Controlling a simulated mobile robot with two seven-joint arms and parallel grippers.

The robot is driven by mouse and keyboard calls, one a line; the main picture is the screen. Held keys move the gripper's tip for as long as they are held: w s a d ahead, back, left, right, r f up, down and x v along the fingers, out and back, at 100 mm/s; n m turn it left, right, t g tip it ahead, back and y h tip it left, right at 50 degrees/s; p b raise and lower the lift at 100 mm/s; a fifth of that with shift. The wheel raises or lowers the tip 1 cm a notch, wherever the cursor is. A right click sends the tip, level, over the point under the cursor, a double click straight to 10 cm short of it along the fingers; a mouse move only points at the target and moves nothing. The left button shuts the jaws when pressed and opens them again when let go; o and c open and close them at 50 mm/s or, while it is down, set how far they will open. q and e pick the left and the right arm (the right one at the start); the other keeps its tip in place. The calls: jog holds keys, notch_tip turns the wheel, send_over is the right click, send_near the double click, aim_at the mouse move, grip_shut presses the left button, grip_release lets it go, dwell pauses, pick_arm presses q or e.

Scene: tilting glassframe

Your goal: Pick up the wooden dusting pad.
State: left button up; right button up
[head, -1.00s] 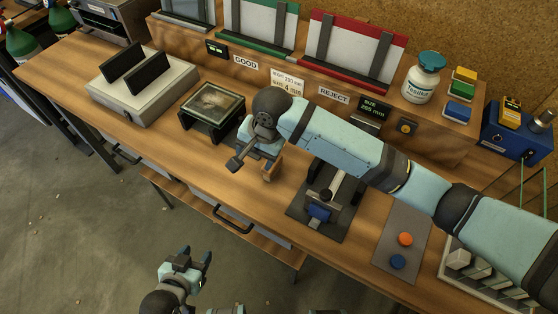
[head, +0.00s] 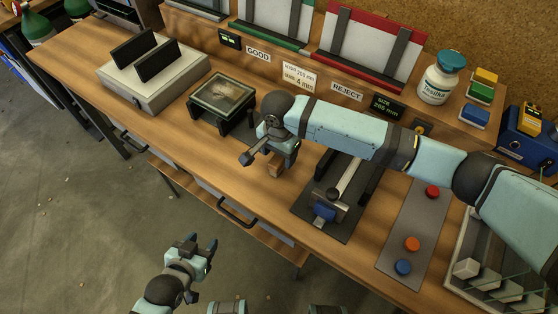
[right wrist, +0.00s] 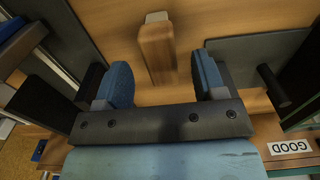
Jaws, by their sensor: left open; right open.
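The wooden dusting pad (right wrist: 156,52) is a small upright-looking wooden block with a pale end, on the bench. In the right wrist view it lies ahead of and between the blue fingertips of my right gripper (right wrist: 163,82), with clear gaps on both sides. The gripper is open and empty. In the head view only part of the pad (head: 275,169) shows below my right gripper (head: 284,153), whose fingers are largely hidden by the wrist. My left gripper (head: 201,244) is open and empty, out over the floor in front of the bench.
A dark-framed glass stand (head: 222,98) is left of the pad. A grey mat with a clamp-like fixture (head: 325,212) is to its right. A raised shelf with GOOD and REJECT labels runs behind.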

aim_at(279, 157)
notch_tip(279, 157, down, 4)
jog(key=shift+w+f, duration=0.1)
jog(key=shift+f, duration=0.15)
jog(key=shift+c, duration=0.2)
jog(key=c, duration=1)
jog(key=shift+r, duration=0.2)
notch_tip(279, 157, up, 20)
jog(key=shift+f, duration=0.1)
